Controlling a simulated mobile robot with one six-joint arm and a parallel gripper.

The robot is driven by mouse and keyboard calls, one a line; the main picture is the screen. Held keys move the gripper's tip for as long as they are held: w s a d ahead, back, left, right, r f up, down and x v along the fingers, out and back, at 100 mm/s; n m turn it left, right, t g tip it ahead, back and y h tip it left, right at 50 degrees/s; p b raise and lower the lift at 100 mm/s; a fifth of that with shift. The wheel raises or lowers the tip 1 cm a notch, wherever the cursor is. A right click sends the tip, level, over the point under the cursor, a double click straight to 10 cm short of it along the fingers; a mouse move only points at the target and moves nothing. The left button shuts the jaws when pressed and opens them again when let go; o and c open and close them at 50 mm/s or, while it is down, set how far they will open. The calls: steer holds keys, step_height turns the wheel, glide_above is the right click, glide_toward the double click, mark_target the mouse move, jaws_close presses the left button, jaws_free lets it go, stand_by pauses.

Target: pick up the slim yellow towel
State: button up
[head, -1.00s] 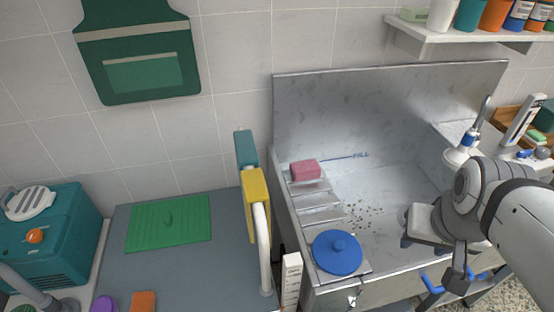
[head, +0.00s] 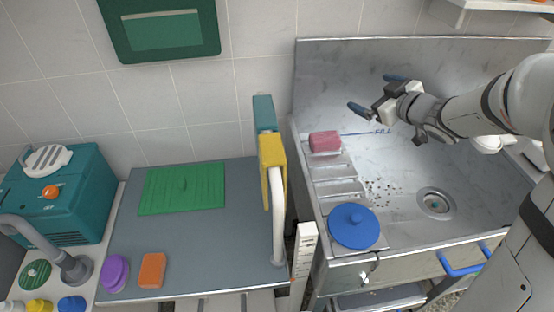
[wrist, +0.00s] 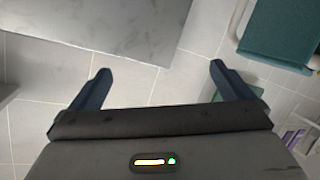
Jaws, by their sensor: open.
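The slim yellow towel (head: 272,165) hangs over a white curved rail (head: 278,225), between the grey counter and the steel sink, in the head view. A teal towel (head: 263,112) hangs just behind it on the same rail. My gripper (head: 376,93) is open and empty above the sink, to the right of the yellow towel and clearly apart from it. In the wrist view the two dark blue fingers (wrist: 160,69) are spread wide with nothing between them. I cannot make out the yellow towel in the wrist view.
The steel sink (head: 405,225) holds a pink block (head: 324,142) and a blue round lid (head: 354,226). The counter (head: 215,245) bears a green ridged board (head: 182,188), an orange block (head: 152,270) and a purple piece (head: 115,273).

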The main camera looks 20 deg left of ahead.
steer(key=s+a+f+n+g+y+b, duration=0.1)
steer(key=s+a+f+n+g+y, duration=0.45)
steer(key=a+g, duration=0.25)
steer(key=s+f+n+g+b, duration=0.1)
steer(key=s+f+n+g, duration=0.45)
steer(key=s+g, duration=0.4)
steer(key=s+a+m+g+p, duration=0.1)
steer(key=s+a, duration=0.1)
steer(key=a, duration=0.5)
steer(key=shift+s+r+g, duration=0.3)
steer(key=shift+s+g, duration=0.05)
steer(key=c, duration=1)
